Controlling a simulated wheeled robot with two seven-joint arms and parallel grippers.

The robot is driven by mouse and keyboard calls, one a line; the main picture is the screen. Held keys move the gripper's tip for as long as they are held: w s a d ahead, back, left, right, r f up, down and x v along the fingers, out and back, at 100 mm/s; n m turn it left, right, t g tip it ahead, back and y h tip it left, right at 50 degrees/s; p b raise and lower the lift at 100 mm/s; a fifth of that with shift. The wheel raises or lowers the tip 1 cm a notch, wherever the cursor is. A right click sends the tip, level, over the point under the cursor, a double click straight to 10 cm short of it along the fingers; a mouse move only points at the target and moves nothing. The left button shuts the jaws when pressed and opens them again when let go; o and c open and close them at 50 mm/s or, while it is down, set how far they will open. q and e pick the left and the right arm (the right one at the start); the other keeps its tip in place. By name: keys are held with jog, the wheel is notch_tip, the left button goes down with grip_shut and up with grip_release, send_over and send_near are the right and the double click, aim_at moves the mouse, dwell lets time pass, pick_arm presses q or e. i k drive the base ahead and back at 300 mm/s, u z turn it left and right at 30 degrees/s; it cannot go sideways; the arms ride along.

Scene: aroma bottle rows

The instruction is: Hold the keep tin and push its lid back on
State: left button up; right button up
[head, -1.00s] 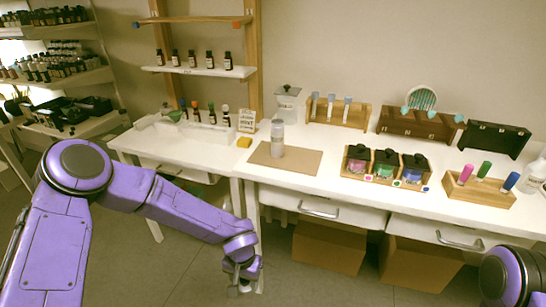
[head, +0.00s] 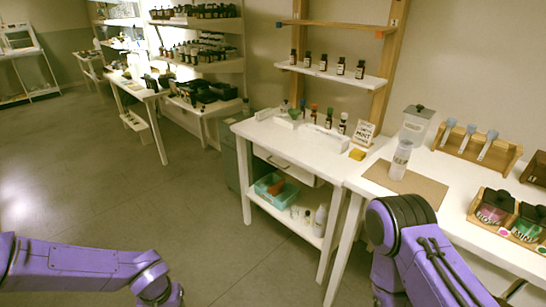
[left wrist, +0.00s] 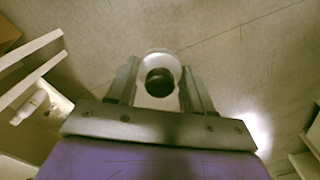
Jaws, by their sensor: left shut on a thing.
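A grey, box-shaped canister with a dark knobbed lid (head: 416,122) stands at the back of the white table in the head view. It may be the keep tin; the lid looks slightly tilted, but I cannot tell how it sits. In the left wrist view my left gripper (left wrist: 160,82) is shut on a pale round thing with a dark centre (left wrist: 159,98), held above the floor. I cannot tell what this thing is. In the head view my left arm is low at the left, its fingers below the frame. My right arm enters at lower right; its gripper is out of view.
A clear bottle (head: 401,160) stands on a brown mat (head: 424,188) in front of the canister. Wooden racks (head: 480,148) are at right. Open floor (head: 110,190) lies left of the tables.

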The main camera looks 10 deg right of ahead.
aim_at(402, 156)
jog(key=u, duration=0.8)
jog(key=i, duration=3.55)
jog(key=z, duration=4.4)
